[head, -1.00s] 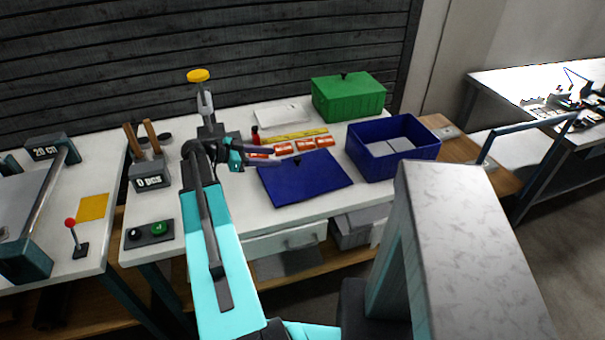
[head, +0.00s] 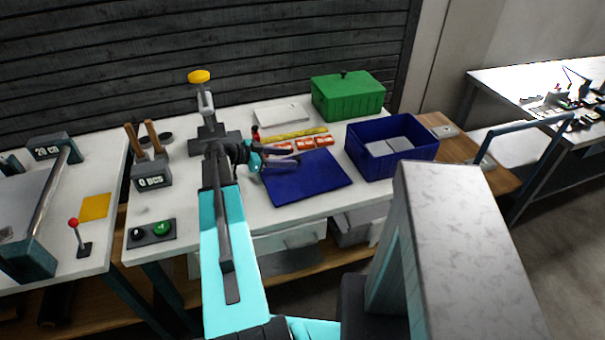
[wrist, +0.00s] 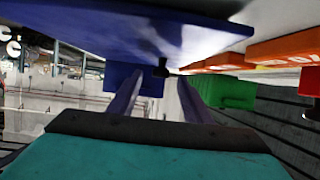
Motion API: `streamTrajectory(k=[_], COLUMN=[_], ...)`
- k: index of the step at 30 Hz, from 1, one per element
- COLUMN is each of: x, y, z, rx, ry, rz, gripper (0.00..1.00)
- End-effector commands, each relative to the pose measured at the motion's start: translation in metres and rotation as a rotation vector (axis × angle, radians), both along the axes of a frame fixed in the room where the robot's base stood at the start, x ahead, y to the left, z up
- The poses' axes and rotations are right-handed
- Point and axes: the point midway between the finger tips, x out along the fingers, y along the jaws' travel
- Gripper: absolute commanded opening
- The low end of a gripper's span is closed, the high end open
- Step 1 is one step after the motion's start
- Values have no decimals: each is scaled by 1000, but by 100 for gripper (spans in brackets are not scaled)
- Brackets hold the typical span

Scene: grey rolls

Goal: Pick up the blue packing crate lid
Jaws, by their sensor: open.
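The blue packing crate lid (head: 310,182) lies flat on the white worktop, in front of a row of red-orange packets. It also fills the top of the wrist view (wrist: 110,28), which looks upside down. A small dark knob (wrist: 161,71) on the lid shows there between my fingertips, with a gap on each side. My gripper (head: 297,156) is open, low over the back left part of the lid; its fingers also show in the wrist view (wrist: 160,80). In the head view the fingers largely hide the knob. Contact cannot be told.
The open blue crate (head: 368,163) stands right of the lid with pale items inside. A closed green crate (head: 345,100) stands behind. Red-orange packets (head: 318,143) and a yellow strip (head: 300,133) lie behind the lid. A control box (head: 151,232) sits at the front left.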

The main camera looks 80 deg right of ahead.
Motion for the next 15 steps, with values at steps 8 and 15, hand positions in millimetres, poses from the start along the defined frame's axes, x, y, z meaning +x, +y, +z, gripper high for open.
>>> streamTrajectory(k=[8,15], x=[-19,-36], y=[-12,-23], z=[-5,-15], rx=[1,1], ry=[0,1], rz=[-2,-1], gripper=[45,45])
